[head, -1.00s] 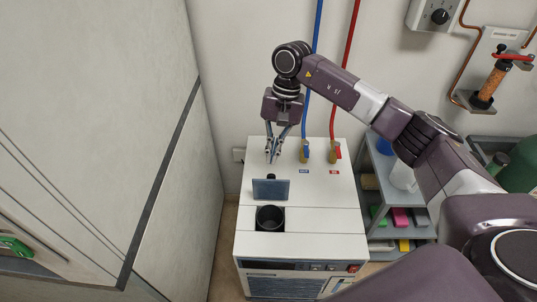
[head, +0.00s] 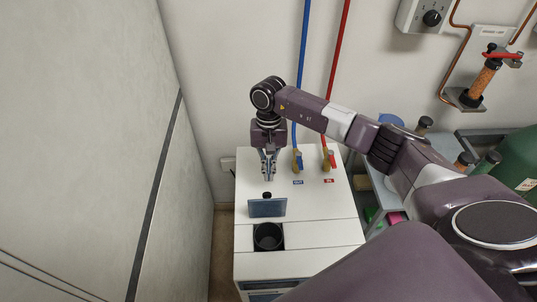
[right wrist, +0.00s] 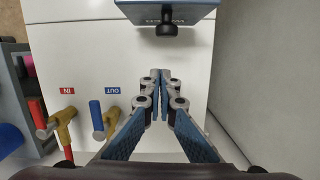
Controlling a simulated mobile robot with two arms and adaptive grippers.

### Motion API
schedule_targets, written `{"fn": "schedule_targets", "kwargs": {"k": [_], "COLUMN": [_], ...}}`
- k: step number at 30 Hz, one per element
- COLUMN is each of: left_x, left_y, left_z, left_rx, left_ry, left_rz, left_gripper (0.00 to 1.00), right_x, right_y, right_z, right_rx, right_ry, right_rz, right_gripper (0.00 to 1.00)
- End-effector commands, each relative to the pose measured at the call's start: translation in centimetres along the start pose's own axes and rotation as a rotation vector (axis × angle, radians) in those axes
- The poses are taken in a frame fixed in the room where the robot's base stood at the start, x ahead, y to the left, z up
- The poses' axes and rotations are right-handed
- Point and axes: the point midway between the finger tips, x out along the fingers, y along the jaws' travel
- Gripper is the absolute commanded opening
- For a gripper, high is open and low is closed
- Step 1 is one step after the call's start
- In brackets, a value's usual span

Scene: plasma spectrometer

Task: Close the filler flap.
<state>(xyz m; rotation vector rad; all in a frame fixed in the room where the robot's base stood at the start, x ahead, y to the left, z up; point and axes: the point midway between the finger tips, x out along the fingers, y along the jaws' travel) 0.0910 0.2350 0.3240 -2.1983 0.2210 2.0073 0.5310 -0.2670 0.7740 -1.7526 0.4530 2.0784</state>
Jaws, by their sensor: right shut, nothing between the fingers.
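The filler flap (head: 267,208) is a blue-grey plate standing open, raised at the back edge of the dark round filler opening (head: 268,237) on top of the white unit (head: 315,207). A black knob (head: 266,195) sits on the flap's far side. In the right wrist view the flap (right wrist: 180,14) is at the top edge, with its knob (right wrist: 167,29) facing my gripper. My right gripper (head: 269,178) is shut and empty, above the unit's top behind the flap and apart from it. Its closed fingertips (right wrist: 160,76) point towards the knob. My left gripper is out of view.
Blue (head: 297,162) and red (head: 328,160) valves with hoses stand at the unit's back, right of my gripper. A grey wall panel (head: 90,150) rises on the left. A shelf (head: 432,150) with bottles and a green cylinder (head: 519,165) stand right.

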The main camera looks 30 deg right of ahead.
Motion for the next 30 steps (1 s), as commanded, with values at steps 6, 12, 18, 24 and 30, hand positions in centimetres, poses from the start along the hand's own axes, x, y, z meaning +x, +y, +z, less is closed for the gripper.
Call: {"fn": "schedule_targets", "kwargs": {"k": [6,12,18,24,30], "left_x": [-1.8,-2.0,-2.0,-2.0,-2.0], "left_y": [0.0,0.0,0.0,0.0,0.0], "left_z": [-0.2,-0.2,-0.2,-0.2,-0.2], "left_rx": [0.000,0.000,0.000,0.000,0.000], "left_ry": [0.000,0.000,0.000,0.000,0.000], "left_rz": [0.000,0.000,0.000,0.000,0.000], "left_gripper": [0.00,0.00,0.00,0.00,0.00], "right_x": [0.1,0.4,0.5,0.5,0.4], "right_y": [-0.1,-0.1,-0.1,-0.1,0.0], "right_z": [2.8,3.6,3.6,3.6,4.1], "right_rx": [-0.004,-0.002,-0.002,-0.002,-0.004], "right_ry": [0.000,0.002,0.002,0.005,0.036], "right_rz": [-0.002,-0.004,-0.003,-0.003,-0.003], "right_gripper": [0.00,0.00,0.00,0.00,0.00]}}
